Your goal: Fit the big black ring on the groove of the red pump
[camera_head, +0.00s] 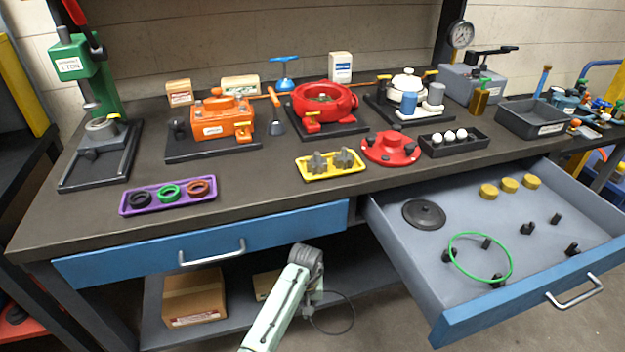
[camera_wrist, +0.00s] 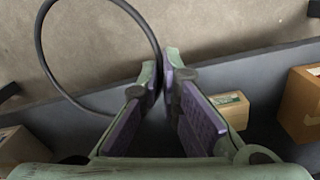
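The red pump (camera_head: 306,94) stands on a black base plate at the back middle of the bench. Its round red housing faces up, with a grey middle. Its groove is too small to make out. The big black ring (camera_head: 354,309) hangs low in front of the bench, beside my arm. In the wrist view the ring (camera_wrist: 41,48) runs in a wide loop to the left of my gripper (camera_wrist: 166,62). The fingertips are close together on the ring's edge, and the ring is clear of the pump. Part of the ring is hidden by the fingers.
The open drawer (camera_head: 445,328) at right holds a large green ring (camera_head: 511,262), a black disc (camera_head: 424,214), yellow caps and black pegs. A red flange (camera_head: 391,143), yellow tray (camera_head: 331,175) and purple tray (camera_head: 168,208) stand toward the bench front. An orange pump (camera_head: 222,118) stands left of the red pump.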

